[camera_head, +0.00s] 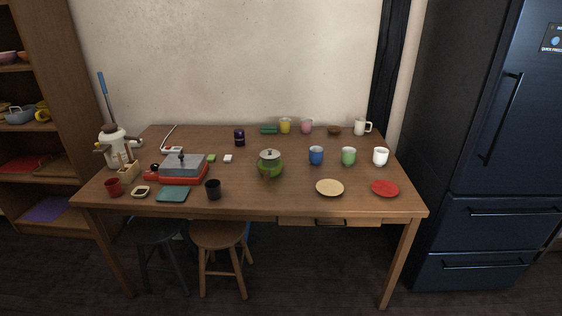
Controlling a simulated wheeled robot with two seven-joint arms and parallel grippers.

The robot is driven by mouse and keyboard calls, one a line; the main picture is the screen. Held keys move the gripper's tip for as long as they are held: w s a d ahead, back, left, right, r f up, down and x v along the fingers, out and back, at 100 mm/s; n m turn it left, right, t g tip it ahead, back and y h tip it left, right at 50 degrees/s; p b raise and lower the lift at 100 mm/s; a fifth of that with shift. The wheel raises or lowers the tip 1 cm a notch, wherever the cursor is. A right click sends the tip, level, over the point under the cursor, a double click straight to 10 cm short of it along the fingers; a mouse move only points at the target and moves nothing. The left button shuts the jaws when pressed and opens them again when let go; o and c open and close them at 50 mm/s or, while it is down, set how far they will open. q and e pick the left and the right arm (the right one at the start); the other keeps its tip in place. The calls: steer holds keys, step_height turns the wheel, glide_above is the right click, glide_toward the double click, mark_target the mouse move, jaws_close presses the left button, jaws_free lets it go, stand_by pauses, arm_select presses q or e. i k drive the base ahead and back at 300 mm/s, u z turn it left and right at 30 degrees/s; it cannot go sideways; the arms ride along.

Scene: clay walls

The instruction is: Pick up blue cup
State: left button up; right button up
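The blue cup (316,156) stands upright on the wooden table (250,201), right of the middle. A green pot with a grey lid (270,164) is to its left, and a green cup (348,156) is close on its right, apart from it. Nothing covers the blue cup. Neither of my grippers shows in the head view.
A white cup (381,157), a tan plate (330,187) and a red plate (385,188) are at the right. A yellow cup (285,125) and a pink cup (306,126) stand behind. A black cup (213,189) is front left. Stools (219,236) stand under the table.

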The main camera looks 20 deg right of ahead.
mark_target(316, 156)
steer(key=u, duration=0.55)
steer(key=i, duration=1.6)
steer(key=z, duration=0.6)
